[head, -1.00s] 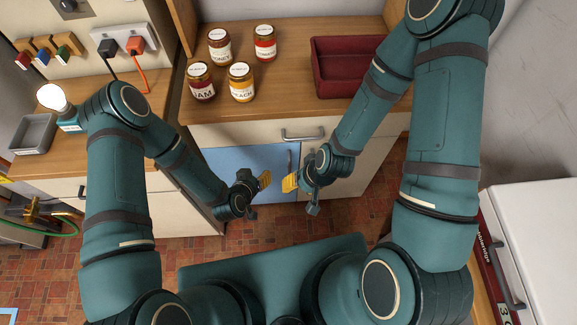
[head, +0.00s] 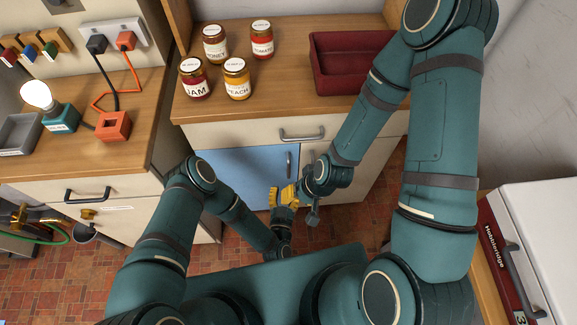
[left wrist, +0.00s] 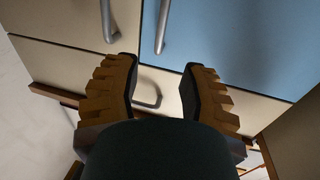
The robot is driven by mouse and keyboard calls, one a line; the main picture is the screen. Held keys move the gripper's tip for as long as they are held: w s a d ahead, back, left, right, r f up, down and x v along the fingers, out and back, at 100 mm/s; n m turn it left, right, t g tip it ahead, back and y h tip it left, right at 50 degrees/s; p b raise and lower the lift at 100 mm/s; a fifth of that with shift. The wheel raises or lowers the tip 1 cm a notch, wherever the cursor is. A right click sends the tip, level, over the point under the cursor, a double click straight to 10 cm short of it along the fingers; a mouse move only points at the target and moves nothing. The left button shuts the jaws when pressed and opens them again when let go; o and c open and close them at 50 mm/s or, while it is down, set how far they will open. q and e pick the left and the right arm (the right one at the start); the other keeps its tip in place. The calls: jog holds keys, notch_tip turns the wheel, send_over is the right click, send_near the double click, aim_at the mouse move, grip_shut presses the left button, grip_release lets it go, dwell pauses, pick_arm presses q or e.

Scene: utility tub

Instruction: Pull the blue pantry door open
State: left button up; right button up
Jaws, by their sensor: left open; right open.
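The blue pantry door (head: 230,175) is shut, flush under the counter in the head view. Its upright grey bar handle (head: 289,164) is on its right edge. My left gripper (head: 279,198) is open and empty, pointing at the cabinet from below the handle. In the left wrist view, which is upside down, the blue door (left wrist: 245,50) is at right and its handle (left wrist: 163,25) is beyond the gap between the yellow-padded fingers, not held. My right gripper (head: 302,204) is open in front of the cream door, close beside the left one, partly overlapping it.
The cream door (head: 345,175) adjoins on the right, with a drawer handle (head: 303,134) above. Jars (head: 236,78) and a red tray (head: 350,65) stand on the counter. A white appliance (head: 535,240) is at right.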

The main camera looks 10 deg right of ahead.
aim_at(288, 167)
pick_arm(q)
jog(key=b+x, duration=0.2)
jog(key=x, duration=0.8)
grip_shut()
